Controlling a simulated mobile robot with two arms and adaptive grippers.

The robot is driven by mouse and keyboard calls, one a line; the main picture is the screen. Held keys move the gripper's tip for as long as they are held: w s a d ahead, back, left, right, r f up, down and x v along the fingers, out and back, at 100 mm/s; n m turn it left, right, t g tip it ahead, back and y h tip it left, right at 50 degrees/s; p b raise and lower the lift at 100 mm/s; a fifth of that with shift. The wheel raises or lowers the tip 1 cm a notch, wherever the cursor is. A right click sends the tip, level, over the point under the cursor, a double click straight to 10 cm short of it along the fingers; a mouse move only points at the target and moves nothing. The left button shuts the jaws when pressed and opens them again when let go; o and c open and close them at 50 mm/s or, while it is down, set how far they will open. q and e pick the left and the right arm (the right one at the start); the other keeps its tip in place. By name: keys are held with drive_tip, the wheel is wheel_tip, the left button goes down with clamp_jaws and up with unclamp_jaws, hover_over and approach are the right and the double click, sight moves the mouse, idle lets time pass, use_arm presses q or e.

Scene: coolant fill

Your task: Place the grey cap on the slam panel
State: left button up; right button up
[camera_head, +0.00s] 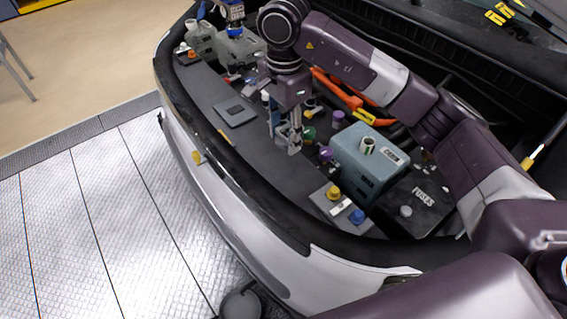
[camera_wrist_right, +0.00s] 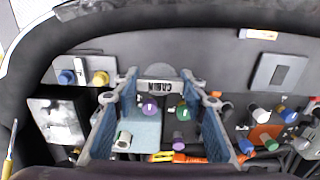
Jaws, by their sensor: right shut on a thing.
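My right gripper (camera_head: 292,146) hangs over the dark front strip of the engine bay, which I take as the slam panel (camera_head: 238,135). In the right wrist view the gripper (camera_wrist_right: 160,82) is shut on a grey rounded piece with a "CABIN" label, which I take as the grey cap (camera_wrist_right: 165,71). The cap sits between the blue fingertips, above the strip (camera_wrist_right: 215,75). In the head view the fingers mostly hide it. I cannot tell its gap to the surface. My left gripper does not show.
A blue-grey box (camera_head: 350,160) with a pale cap stands right of the gripper. A black fuse box (camera_head: 425,200) is beside it. Yellow and blue caps (camera_head: 334,192) sit on a small plate. A flat square plate (camera_head: 235,111) lies on the strip. Orange hoses run behind.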

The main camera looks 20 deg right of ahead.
drive_tip(key=p, duration=0.1)
hover_over(284, 175)
wheel_tip(284, 175, down, 6)
drive_tip(key=shift+f, duration=0.15)
wheel_tip(284, 175, down, 4)
drive_tip(key=shift+f+p, duration=0.25)
drive_tip(key=shift+p, duration=0.35)
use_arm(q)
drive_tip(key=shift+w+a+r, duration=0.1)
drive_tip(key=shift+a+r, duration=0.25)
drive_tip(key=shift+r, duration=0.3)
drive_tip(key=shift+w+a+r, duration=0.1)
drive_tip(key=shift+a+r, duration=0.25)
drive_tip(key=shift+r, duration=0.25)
use_arm(e)
drive_tip(key=shift+w, duration=0.1)
drive_tip(key=shift+f, duration=0.1)
drive_tip(key=shift+f, duration=0.1)
drive_tip(key=o, duration=0.9)
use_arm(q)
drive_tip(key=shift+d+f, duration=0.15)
